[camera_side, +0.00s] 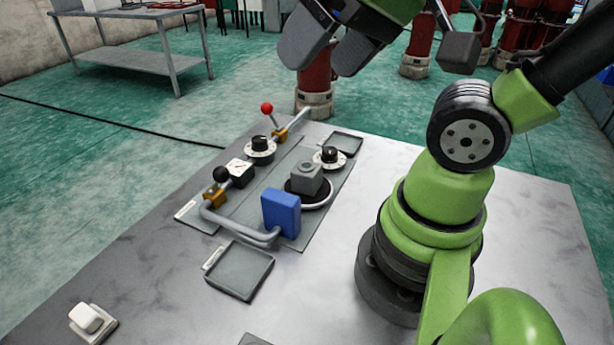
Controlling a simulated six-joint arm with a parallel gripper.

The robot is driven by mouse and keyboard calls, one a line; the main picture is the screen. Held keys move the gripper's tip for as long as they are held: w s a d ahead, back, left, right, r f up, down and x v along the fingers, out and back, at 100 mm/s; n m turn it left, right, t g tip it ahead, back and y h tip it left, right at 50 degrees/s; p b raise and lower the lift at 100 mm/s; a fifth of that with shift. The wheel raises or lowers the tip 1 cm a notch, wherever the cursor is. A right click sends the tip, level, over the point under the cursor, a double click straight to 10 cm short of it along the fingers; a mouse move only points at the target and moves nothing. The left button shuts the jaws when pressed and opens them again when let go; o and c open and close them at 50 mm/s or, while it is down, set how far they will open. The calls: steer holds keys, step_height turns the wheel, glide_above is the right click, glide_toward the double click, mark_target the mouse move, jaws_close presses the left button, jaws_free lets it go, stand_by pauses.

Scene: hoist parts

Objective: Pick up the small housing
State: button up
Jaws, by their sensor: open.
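A small grey block-shaped housing (307,177) with a raised round top sits on a black round base, towards the right of the assembly on the table. It looks the most like the small housing, though no label confirms this. A blue block (281,213) stands upright just in front of it, near a bent grey pipe. My gripper (320,62) is at the top of the picture, well above and apart from the parts. Its two dark grey fingers are spread, with nothing visible between them.
The grey table (500,230) also holds black-knobbed dials (261,146), a red-knobbed lever (267,108), a black-knobbed lever (221,174), an empty shallow tray (240,270) and a white switch (90,319). My arm stands on the right. The front middle of the table is largely clear.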

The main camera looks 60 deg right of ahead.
steer(key=w+d+f+n+g+h, duration=0.1)
steer(key=w+d+f+g, duration=0.1)
steer(key=w+d+f, duration=0.25)
steer(key=n+g, duration=0.3)
steer(key=g, duration=0.2)
glide_above(307, 166)
steer(key=shift+h, duration=0.4)
steer(key=f, duration=1.2)
steer(key=shift+w+a+f, duration=0.15)
steer(key=shift+w+a, duration=0.05)
steer(key=shift+w, duration=0.05)
steer(key=f, duration=0.5)
steer(key=shift+s+d+f, duration=0.1)
steer(key=shift+d, duration=0.1)
steer(key=shift+s+f, duration=0.15)
steer(key=shift+f, duration=2.8)
steer(key=shift+c, duration=0.5)
steer(key=c, duration=1.1)
